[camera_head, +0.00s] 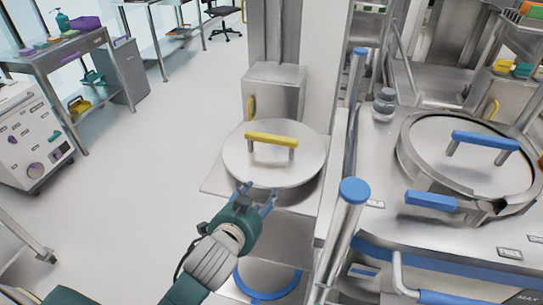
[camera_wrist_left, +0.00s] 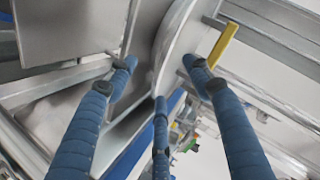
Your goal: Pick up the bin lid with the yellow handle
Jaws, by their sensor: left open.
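The round metal bin lid (camera_head: 240,163) with the yellow handle (camera_head: 272,139) lies on a bin on a metal shelf in the middle of the head view. My left gripper (camera_head: 258,196) is just in front of the lid's near edge, open and empty. In the left wrist view, the lid (camera_wrist_left: 180,50) shows at a steep angle beyond the spread blue fingers (camera_wrist_left: 160,72). The yellow handle (camera_wrist_left: 223,44) is beyond the right-hand finger there, not between the fingers. My right gripper is not in view.
A larger round lid with a blue handle (camera_head: 484,139) sits on the metal bench at right. A blue-capped post (camera_head: 354,190) stands between it and my left gripper. A blue ring (camera_head: 262,293) is below.

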